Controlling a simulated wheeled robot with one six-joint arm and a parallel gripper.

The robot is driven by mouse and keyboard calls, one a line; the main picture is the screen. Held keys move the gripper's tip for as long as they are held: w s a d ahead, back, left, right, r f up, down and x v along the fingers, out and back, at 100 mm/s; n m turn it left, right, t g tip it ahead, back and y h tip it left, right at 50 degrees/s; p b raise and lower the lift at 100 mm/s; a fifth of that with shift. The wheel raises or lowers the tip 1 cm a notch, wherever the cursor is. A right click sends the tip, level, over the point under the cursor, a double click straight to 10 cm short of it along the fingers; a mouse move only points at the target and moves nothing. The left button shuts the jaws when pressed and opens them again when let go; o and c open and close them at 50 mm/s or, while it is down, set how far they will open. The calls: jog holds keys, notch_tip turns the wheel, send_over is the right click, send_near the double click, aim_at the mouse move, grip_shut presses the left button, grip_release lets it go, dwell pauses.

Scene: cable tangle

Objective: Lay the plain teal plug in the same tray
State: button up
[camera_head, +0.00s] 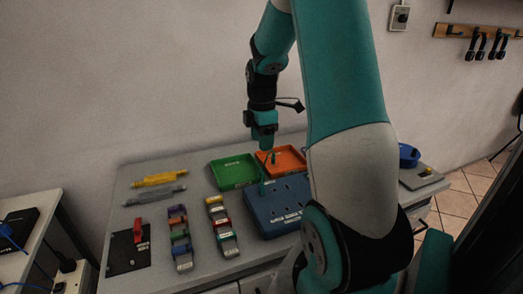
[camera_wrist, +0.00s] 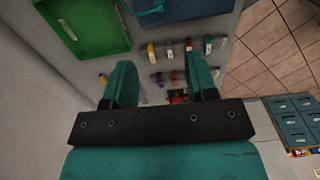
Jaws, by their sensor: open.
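My gripper (camera_head: 265,146) hangs over the back of the table, above the green tray (camera_head: 232,184) and the orange tray (camera_head: 292,152). In the wrist view its two teal fingers (camera_wrist: 161,85) are spread apart with nothing between them. A small green-teal piece (camera_head: 273,158) shows at the orange tray, just below the gripper. I cannot tell which of these is the plain teal plug. The green tray also shows in the wrist view (camera_wrist: 85,30).
A black board with a red part (camera_head: 128,252) and yellow and grey bars (camera_head: 158,179) lie at left. A blue round item (camera_head: 408,155) stands at right.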

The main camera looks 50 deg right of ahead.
aim_at(262, 185)
notch_tip(262, 185, down, 17)
jog(key=shift+f+p, duration=0.1)
jog(key=shift+p, duration=0.45)
grip_shut()
